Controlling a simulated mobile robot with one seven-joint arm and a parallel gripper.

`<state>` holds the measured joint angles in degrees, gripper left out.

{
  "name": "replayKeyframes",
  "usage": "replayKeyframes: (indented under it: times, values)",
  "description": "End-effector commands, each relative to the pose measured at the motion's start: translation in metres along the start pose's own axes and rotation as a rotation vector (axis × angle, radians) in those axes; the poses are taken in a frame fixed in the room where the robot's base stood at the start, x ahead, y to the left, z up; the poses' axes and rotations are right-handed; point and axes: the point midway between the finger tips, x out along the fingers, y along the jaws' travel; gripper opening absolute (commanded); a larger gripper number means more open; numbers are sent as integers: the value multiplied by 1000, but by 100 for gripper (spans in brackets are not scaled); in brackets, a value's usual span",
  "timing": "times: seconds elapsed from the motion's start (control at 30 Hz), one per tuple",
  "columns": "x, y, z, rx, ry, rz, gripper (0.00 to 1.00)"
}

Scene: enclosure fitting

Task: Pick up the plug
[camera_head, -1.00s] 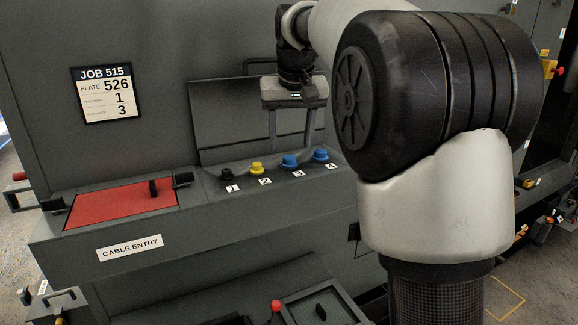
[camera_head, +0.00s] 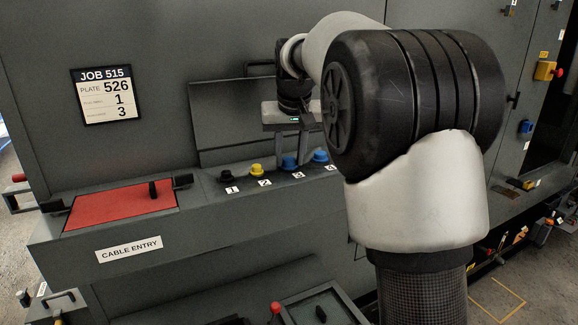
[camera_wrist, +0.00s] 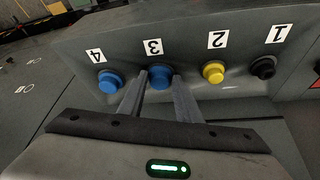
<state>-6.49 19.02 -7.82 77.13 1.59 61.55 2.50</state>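The blue plug at number 3 (camera_head: 289,162) sits on the sloped ledge of the grey enclosure, and it shows between my fingers in the wrist view (camera_wrist: 160,77). My gripper (camera_wrist: 159,80) points down at it, one finger on each side, with the fingertips at about plug height. The fingers look open, with narrow gaps beside the plug; contact is hard to judge. Another blue plug (camera_wrist: 110,81) is at number 4, a yellow plug (camera_wrist: 214,72) at number 2 and a black plug (camera_wrist: 263,68) at number 1.
A job sign (camera_head: 105,94) reads plate 526, with 1 and 3 below. A red plate (camera_head: 120,205) with a black handle lies left of the plugs, above the cable entry label (camera_head: 129,249). The enclosure wall rises close behind the plugs.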

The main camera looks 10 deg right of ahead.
Motion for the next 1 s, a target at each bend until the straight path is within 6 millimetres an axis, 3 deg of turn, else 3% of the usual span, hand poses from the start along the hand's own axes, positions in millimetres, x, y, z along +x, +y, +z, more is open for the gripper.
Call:
replayKeyframes:
  times: [0.37, 0.7, 1.0]
  values:
    - [-6, 0, -3, 0, 2, 0, 4]
    - [-65, 0, -28, 0, 4, 0, 4]
    - [-100, 0, -42, 1, 1, 0, 4]
